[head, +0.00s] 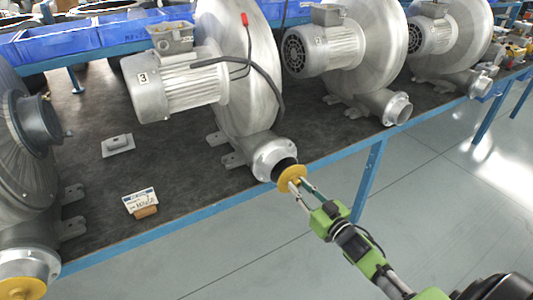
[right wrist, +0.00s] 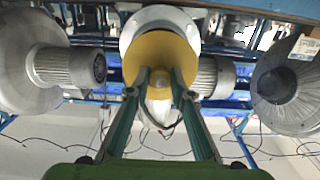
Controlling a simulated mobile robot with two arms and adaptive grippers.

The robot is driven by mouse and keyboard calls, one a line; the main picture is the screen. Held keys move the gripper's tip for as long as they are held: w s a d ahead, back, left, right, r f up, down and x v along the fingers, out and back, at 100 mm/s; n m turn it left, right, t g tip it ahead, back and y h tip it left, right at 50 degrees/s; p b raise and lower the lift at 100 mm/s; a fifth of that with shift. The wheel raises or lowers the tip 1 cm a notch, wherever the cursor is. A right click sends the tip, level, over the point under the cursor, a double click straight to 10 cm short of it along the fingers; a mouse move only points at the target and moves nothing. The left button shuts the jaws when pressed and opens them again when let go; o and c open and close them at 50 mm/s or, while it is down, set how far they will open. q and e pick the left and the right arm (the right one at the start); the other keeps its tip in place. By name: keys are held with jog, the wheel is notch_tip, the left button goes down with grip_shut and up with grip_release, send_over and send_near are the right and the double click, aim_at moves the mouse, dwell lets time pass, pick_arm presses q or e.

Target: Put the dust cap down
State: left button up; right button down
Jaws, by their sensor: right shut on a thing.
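The yellow dust cap (head: 291,176) is at the outlet (head: 270,155) of the blower marked 3 (head: 244,80). A dark band shows between cap and silver flange; I cannot tell whether the cap touches the outlet. My right gripper (head: 299,185) is shut on the cap's outer side, reaching in from the lower right. In the right wrist view the cap (right wrist: 150,52) is a yellow disc at the two green fingertips (right wrist: 161,78), with a pale round flange (right wrist: 160,17) behind its upper edge. My left gripper is not in view.
The dark bench top (head: 185,180) has a blue front edge (head: 120,252). A label card on a small block (head: 141,201) and a grey plate (head: 118,145) lie on it. Another yellow cap (head: 24,289) is at the left blower. More blowers (head: 362,50) stand right.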

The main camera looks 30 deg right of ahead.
jog(key=s+a+r+y, duration=0.1)
jog(key=s+a+y, duration=0.1)
jog(key=s+a, duration=1.2)
jog(key=s+a+r+h, duration=0.1)
jog(key=s+a+r, duration=0.1)
jog(key=r, duration=0.3)
jog(key=s+a+r+h, duration=0.2)
jog(key=s+r, duration=0.2)
jog(key=r, duration=0.2)
jog(key=shift+s+a+r+m, duration=0.15)
jog(key=shift+s+a+m, duration=0.15)
jog(key=shift+s+m, duration=0.1)
